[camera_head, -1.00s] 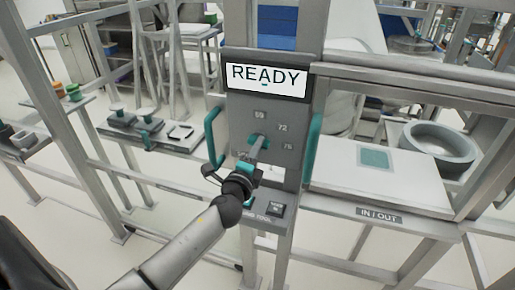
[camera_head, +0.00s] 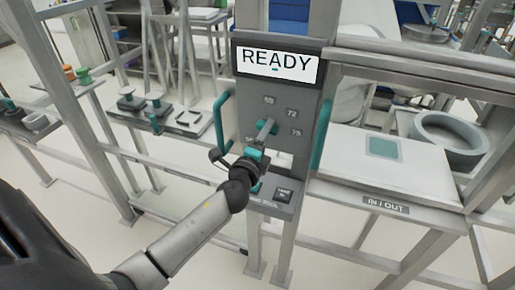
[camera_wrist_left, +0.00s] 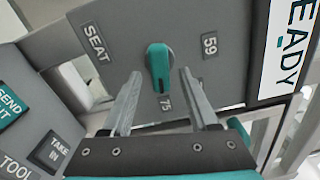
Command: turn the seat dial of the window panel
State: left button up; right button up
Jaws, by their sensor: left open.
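The window panel (camera_head: 308,110) is a grey upright panel with a white READY screen (camera_head: 277,63) at its top. The seat dial is a teal knob with a long raised grip; it shows clearly in the left wrist view (camera_wrist_left: 160,66), with the word SEAT and numbers around it. In that view its grip runs up and down, its lower end near the 75 mark. My left gripper (camera_wrist_left: 161,76) is open, its two fingers on either side of the dial's lower part with gaps visible. In the head view my left gripper (camera_head: 264,134) partly hides the dial. My right gripper is out of view.
Teal handles (camera_head: 222,120) flank the panel. A TAKE IN button (camera_head: 283,195) sits on the ledge below. On the right is an IN/OUT shelf (camera_head: 350,180) with a teal square and a grey ring (camera_head: 450,140) behind. Frame posts and a tool shelf (camera_head: 165,125) stand left.

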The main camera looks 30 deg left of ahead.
pick_arm(q)
jog(key=b+v, duration=0.2)
jog(key=v, duration=1.3)
jog(key=shift+a, duration=0.15)
